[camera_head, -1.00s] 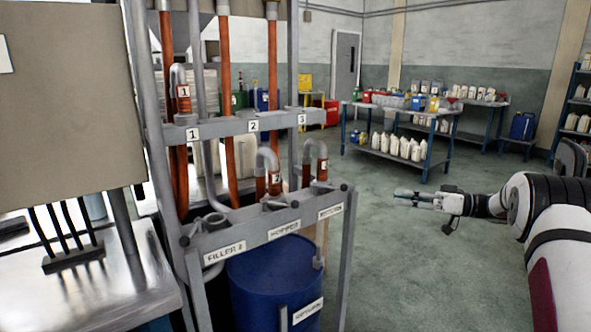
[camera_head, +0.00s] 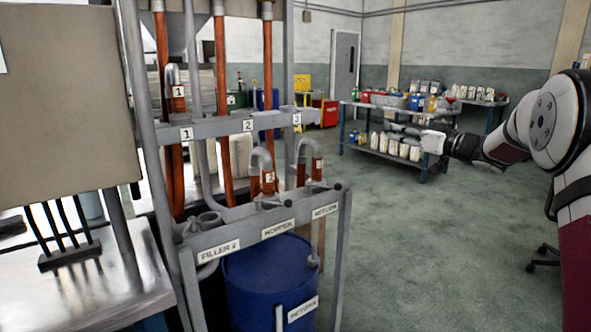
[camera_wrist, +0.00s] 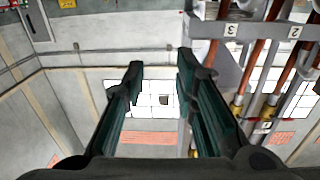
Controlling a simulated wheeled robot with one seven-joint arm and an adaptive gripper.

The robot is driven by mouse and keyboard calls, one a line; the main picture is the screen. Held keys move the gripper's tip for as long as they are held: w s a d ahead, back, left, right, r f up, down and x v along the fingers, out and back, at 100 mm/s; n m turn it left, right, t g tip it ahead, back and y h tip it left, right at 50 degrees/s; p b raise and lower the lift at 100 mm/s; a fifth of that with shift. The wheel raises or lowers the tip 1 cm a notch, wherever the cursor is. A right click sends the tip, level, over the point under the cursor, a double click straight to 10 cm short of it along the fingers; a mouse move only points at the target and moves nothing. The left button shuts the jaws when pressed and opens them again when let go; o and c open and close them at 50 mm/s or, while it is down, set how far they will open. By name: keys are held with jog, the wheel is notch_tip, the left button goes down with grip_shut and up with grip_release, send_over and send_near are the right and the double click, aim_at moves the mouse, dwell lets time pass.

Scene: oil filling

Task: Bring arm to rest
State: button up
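My gripper (camera_head: 390,132) is in the air at the right of the head view, pointing left, in front of a shelf table and well to the right of the pipe rack. In the wrist view my gripper (camera_wrist: 158,68) shows two dark green fingers spread apart with nothing between them. Behind them the wrist view shows a wall and a bright windowed panel. My arm reaches in from the right edge of the head view, its elbow raised.
The pipe rack (camera_head: 262,228) with orange hoses stands left of centre, over a blue drum (camera_head: 262,275). A metal bench (camera_head: 85,285) is at the left. The shelf table (camera_head: 380,153) holds bottles and bins. Open floor (camera_head: 425,255) lies right of the rack.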

jog(key=s+d+r+m+t+h, duration=0.25)
jog(key=s+r+m+h, duration=0.25)
jog(key=s+r+h, duration=0.4)
jog(key=s+f+m+g+h, duration=0.3)
jog(key=s+g+h, duration=0.1)
jog(key=s, duration=0.5)
jog(key=s+a+f+n+g+y, duration=0.1)
jog(key=s+a+f+g, duration=0.4)
jog(key=s, duration=1)
jog(key=s+a+f+g+y, duration=0.1)
jog(key=s+a+f+g, duration=0.2)
jog(key=s+f, duration=0.8)
jog(key=s+a+f+n+g+y, duration=0.15)
jog(key=s+a+g, duration=0.3)
jog(key=s, duration=1.45)
notch_tip(320, 180, up, 19)
jog(key=t+p, duration=0.3)
jog(key=p, duration=1.6)
jog(key=shift+r, duration=0.15)
jog(key=shift+w+a+m, duration=0.1)
jog(key=shift+m, duration=0.15)
